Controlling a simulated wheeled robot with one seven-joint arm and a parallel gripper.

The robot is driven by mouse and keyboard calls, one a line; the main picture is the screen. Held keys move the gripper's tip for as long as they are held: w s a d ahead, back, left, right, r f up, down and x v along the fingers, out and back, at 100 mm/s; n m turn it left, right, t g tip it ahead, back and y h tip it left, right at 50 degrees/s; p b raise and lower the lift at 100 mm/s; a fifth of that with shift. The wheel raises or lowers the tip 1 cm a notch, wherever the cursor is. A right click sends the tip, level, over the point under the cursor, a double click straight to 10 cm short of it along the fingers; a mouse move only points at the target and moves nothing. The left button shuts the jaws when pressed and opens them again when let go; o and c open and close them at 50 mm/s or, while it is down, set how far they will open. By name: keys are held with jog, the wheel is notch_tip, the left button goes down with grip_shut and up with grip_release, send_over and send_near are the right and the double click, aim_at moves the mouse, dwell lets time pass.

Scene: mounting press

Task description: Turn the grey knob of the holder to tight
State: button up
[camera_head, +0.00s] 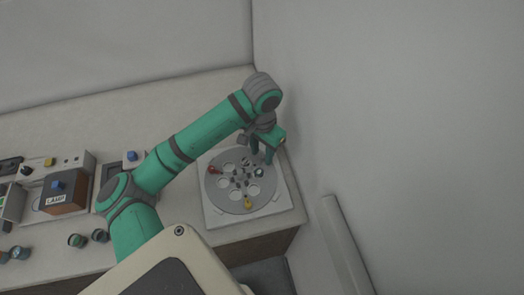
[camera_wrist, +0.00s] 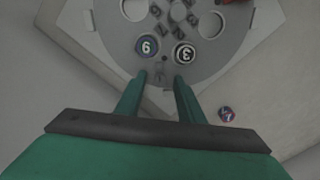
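The holder is a round grey plate (camera_head: 226,203) with several holes, on a white square base (camera_head: 279,205). A small grey part (camera_wrist: 160,72), which looks like the grey knob, sits near the plate's rim between my fingertips. My gripper (camera_head: 262,155) is over the plate's upper right edge. In the wrist view its fingers (camera_wrist: 161,79) stand apart, with a gap on each side of that part. The knob's setting is unreadable.
A lamp box (camera_head: 66,198) and several small round items (camera_head: 77,240) are at left. A wall rises close on the right.

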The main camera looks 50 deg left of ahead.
grip_shut()
jog(key=shift+m, duration=1.6)
grip_release()
jog(key=shift+w+r, duration=0.1)
